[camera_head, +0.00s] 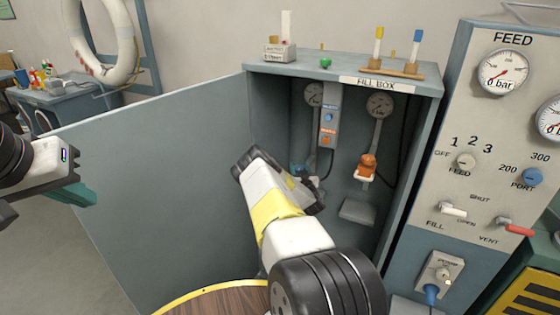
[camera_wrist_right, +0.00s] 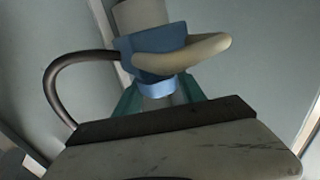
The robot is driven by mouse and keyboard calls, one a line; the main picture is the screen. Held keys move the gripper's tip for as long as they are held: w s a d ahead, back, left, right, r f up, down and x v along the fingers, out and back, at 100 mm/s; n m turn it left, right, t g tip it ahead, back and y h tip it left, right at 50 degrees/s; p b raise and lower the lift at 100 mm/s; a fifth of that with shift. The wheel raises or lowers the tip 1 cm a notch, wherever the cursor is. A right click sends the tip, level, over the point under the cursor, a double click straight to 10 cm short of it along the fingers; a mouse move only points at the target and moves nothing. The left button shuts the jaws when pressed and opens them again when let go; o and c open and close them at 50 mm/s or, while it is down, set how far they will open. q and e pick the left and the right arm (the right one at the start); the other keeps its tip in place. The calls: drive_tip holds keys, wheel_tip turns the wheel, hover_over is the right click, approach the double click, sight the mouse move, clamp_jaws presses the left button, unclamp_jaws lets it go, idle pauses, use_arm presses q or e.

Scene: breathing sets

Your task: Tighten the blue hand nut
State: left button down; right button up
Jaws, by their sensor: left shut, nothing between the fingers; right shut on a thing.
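The blue hand nut (camera_wrist_right: 157,88) shows in the right wrist view below a blue fitting (camera_wrist_right: 150,48) with a cream curved part. My right gripper (camera_wrist_right: 160,98) has its teal fingers shut on the nut, one on each side. In the head view my right arm reaches into the open fill box, and the blue fitting (camera_head: 297,168) is mostly hidden behind my gripper (camera_head: 306,180). My left gripper (camera_head: 82,195) is shut and empty at the left, outside the box, in front of its door.
The fill box (camera_head: 345,66) holds an orange fitting (camera_head: 368,166) right of the blue one. A dark hose (camera_wrist_right: 62,75) curves left of the nut. The open door (camera_head: 165,180) stands left. A control panel (camera_head: 480,140) stands right, a round wooden top (camera_head: 225,302) below.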

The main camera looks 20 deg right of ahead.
drive_tip(key=n+y, duration=0.1)
drive_tip(key=y, duration=0.1)
drive_tip(key=n+y, duration=0.2)
drive_tip(key=y, duration=0.1)
drive_tip(key=shift+d+r+n+t+y, duration=0.1)
drive_tip(key=shift+d+n+t+y, duration=0.05)
drive_tip(key=shift+n+t+y, duration=0.15)
drive_tip(key=shift+n+g+y, duration=0.5)
drive_tip(key=shift+n+y, duration=1.3)
drive_tip(key=shift+y, duration=1.1)
drive_tip(key=o, duration=1.4)
drive_tip(key=shift+c, duration=0.2)
drive_tip(key=shift+s, duration=0.1)
drive_tip(key=v, duration=0.7)
drive_tip(key=shift+s, duration=0.3)
